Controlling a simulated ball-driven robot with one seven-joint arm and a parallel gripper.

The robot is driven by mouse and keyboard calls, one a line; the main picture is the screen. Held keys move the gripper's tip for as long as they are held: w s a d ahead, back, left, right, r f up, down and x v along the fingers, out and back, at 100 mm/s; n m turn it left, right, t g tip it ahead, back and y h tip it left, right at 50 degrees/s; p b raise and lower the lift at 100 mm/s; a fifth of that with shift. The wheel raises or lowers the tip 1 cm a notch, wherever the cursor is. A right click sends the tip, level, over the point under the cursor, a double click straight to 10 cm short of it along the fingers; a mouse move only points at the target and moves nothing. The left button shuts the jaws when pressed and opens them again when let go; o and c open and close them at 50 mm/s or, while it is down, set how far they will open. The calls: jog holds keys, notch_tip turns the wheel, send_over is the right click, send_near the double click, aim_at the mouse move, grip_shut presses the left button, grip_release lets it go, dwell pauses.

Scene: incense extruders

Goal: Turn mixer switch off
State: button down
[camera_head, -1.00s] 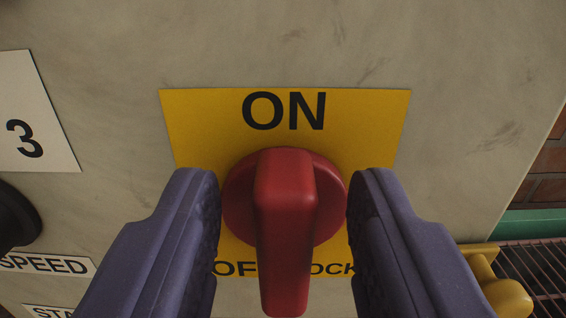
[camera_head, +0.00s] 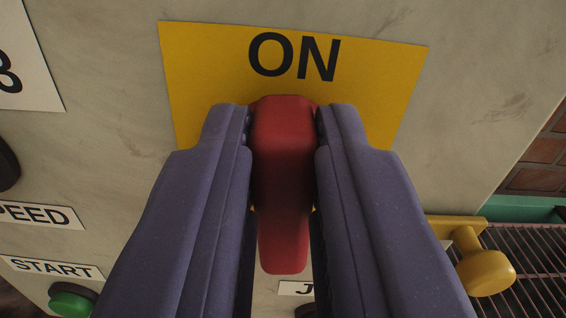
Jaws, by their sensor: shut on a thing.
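The red mixer switch handle (camera_head: 283,150) is in the middle of the head camera view, in front of a yellow plate (camera_head: 200,70) marked "ON" at its top. The handle points up and down in the picture, its long end toward the bottom. My gripper (camera_head: 283,125) is shut on the handle, one purple finger on each side. The fingers hide the round red base of the switch and the lower lettering of the plate.
On the left are a black knob (camera_head: 6,166), a "SPEED" label, a "START" label (camera_head: 52,268) and a green button (camera_head: 72,300). A yellow knob (camera_head: 486,272) sticks out at the right, by a dark grate (camera_head: 535,260). A partly hidden label is below the handle.

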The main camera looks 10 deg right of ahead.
jog(key=n+p, duration=0.2)
jog(key=n, duration=0.1)
jog(key=shift+a, duration=0.3)
jog(key=shift+a+f+n+p, duration=0.2)
jog(key=shift+f+n+p, duration=0.1)
jog(key=shift+n+p, duration=1.65)
jog(key=shift+a+f+n+p, duration=0.25)
jog(key=shift+n+p, duration=0.95)
jog(key=shift+n, duration=1.45)
jog(key=shift+a+f+n+p, duration=0.15)
jog(key=shift+f+n+p, duration=0.2)
jog(key=shift+n+p, duration=1.6)
jog(key=shift+f+n+b, duration=0.1)
jog(key=shift+n+b, duration=0.2)
jog(key=shift+n, duration=0.25)
jog(key=c, duration=1)
grip_release()
jog(key=shift+c, duration=0.2)
